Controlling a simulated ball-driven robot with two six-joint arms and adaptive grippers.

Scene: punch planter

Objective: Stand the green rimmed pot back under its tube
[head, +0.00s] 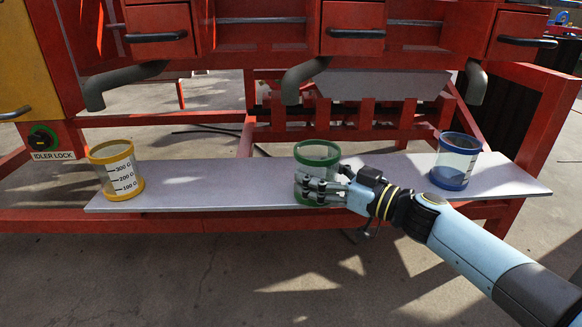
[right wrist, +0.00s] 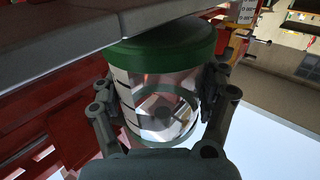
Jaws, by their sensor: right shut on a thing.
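The green rimmed pot (head: 317,154) is a clear cup with green rims, upright at the middle of the grey shelf (head: 220,190). The middle grey tube (head: 303,78) hangs above it, its mouth slightly to the left of the pot. My right gripper (head: 316,188) is shut on the pot's lower part from the front. In the right wrist view the pot (right wrist: 160,85) sits between both fingers (right wrist: 160,110), its green rim close to the shelf edge (right wrist: 60,40). I cannot tell whether its base touches the shelf. My left gripper is not in view.
A yellow rimmed pot (head: 117,170) stands at the shelf's left end and a blue rimmed pot (head: 456,161) near its right end. Other tubes hang at left (head: 120,82) and right (head: 475,82). The shelf between the pots is clear.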

